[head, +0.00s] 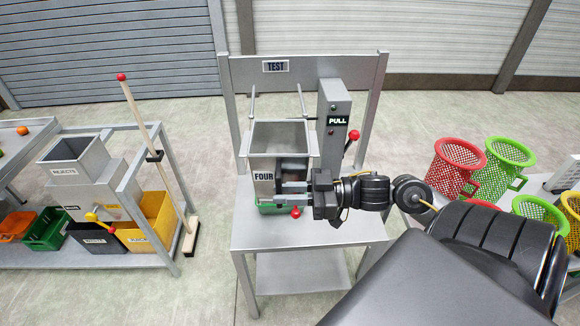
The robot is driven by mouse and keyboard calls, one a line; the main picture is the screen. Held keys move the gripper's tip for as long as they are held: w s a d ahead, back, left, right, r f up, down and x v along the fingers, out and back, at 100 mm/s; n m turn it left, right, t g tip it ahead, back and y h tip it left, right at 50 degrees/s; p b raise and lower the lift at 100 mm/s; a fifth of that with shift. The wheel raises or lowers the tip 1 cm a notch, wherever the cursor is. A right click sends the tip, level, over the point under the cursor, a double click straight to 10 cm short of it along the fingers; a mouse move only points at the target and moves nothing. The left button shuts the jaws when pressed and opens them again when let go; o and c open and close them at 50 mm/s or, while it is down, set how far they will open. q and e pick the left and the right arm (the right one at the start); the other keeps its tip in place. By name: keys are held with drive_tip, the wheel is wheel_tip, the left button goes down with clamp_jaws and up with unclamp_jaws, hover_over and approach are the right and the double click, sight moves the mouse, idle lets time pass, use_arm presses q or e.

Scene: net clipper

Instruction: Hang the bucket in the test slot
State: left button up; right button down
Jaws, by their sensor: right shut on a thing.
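The bucket (262,163) is a grey metal box, open at the top, with a "FOUR" label on its front. It is upright at the test stand, below the "TEST" sign (275,66). Two thin metal rods of the stand reach down close to its rim; I cannot tell whether the rim rests on them. My right gripper (283,184) reaches in from the right and is shut on the bucket at its front right side. The gripper hides part of that wall. My left gripper is not in view.
A control box (333,114) marked "PULL" with a red-knobbed lever (352,137) stands right of the bucket. A green tray (272,208) and a red knob (295,211) are below it.

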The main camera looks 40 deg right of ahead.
sight(288, 170)
drive_tip(key=shift+s+d+r+n+g+y, duration=0.25)
drive_tip(key=shift+s+r+n+g+y, duration=0.05)
drive_tip(key=shift+s+r+n+g, duration=0.1)
drive_tip(key=shift+w+f, duration=0.1)
drive_tip(key=w+d+b, duration=0.1)
drive_tip(key=w, duration=0.1)
drive_tip(key=w+d+b, duration=0.1)
drive_tip(key=b, duration=0.1)
drive_tip(key=shift+w+d+f, duration=0.1)
drive_tip(key=shift+w+d, duration=0.3)
drive_tip(key=shift+w+d+b, duration=0.5)
drive_tip(key=shift+w+d, duration=0.2)
drive_tip(key=shift+w, duration=0.15)
